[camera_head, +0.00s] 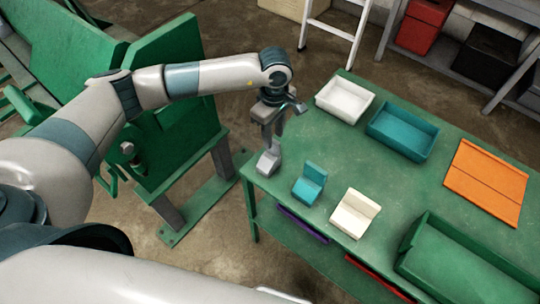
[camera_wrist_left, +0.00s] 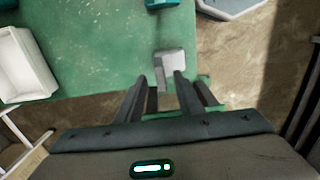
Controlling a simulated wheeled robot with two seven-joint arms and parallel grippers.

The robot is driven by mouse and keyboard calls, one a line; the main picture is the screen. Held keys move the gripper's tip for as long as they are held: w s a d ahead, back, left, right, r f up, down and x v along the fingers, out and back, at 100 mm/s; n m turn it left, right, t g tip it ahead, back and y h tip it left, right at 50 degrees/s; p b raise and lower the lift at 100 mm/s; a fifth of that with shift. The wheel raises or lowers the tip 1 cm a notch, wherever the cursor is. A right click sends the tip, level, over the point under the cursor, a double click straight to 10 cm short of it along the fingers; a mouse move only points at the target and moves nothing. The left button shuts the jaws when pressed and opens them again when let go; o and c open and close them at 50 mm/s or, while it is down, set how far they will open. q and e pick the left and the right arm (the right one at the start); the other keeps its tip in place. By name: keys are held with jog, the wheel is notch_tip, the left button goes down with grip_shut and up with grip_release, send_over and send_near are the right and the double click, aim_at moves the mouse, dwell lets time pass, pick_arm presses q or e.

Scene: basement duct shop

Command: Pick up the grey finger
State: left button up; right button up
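The grey finger (camera_head: 267,163) is a small L-shaped block standing at the near left corner of the green table (camera_head: 400,184). It also shows in the left wrist view (camera_wrist_left: 174,62), just beyond my fingertips and roughly in line with the gap between them. My left gripper (camera_head: 271,138) points down close over the grey finger. In the left wrist view its two fingers (camera_wrist_left: 166,78) are apart, with nothing visibly clamped between them. Whether they touch the block is not clear. My right gripper is not in view.
A teal block (camera_head: 310,184) and a cream block (camera_head: 355,212) stand to the right. Behind are a white tray (camera_head: 345,100) and teal tray (camera_head: 402,130). An orange panel (camera_head: 487,182) and green tray (camera_head: 460,262) lie right. A green machine (camera_head: 175,110) stands left.

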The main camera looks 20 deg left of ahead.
aim_at(269, 157)
pick_arm(q)
jog(key=shift+f+p, duration=0.6)
jog(key=shift+f, duration=0.85)
grip_shut()
